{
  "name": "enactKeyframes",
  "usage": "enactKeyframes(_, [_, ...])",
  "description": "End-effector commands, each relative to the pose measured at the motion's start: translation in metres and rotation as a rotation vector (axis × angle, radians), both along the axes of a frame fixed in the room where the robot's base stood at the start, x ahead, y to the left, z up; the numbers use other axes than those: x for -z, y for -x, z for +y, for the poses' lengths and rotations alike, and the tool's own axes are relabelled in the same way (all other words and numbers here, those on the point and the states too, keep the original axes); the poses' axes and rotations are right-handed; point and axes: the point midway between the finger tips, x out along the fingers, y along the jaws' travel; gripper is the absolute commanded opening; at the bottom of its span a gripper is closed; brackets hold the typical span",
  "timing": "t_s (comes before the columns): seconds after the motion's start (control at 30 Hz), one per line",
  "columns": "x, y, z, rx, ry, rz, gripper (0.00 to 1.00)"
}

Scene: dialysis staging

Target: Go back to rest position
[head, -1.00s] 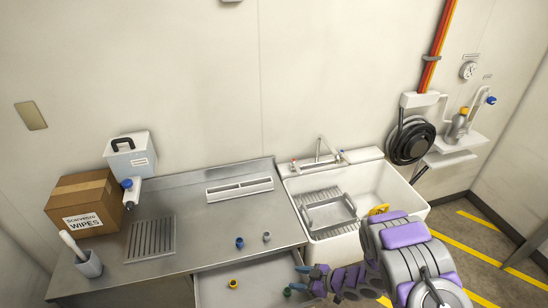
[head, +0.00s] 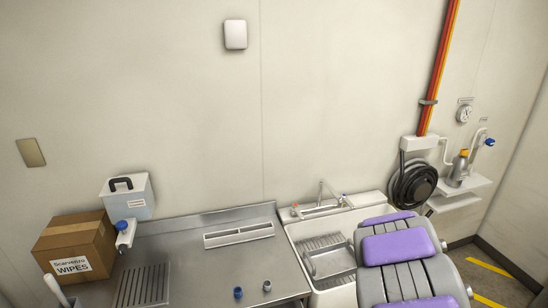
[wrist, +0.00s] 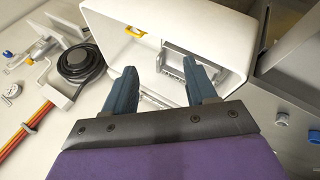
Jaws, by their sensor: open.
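My gripper (wrist: 162,90) shows in the wrist view with its two blue-grey fingers spread apart and nothing between them. It points toward the white sink (wrist: 240,28), which holds a grey rack (wrist: 178,63) and has a yellow item (wrist: 136,31) on its inner wall. In the head view my purple and grey arm covers the right part of the sink (head: 299,232). The gripper itself is out of the head view.
A steel counter (head: 190,255) left of the sink holds a wipes box (head: 75,245), a blue cap (head: 238,292) and a grey cap (head: 267,286). A black hose reel (head: 414,185) and red-orange pipes (head: 438,70) are on the wall at right.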

Motion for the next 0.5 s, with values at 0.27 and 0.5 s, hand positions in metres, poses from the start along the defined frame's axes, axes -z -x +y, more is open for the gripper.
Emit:
enactKeyframes(0.27, [-0.066,0.075,0.001,0.318,0.004,0.033,0.56])
enactKeyframes(0.5, [-0.089,0.161,0.041,0.530,-0.100,0.129,0.56])
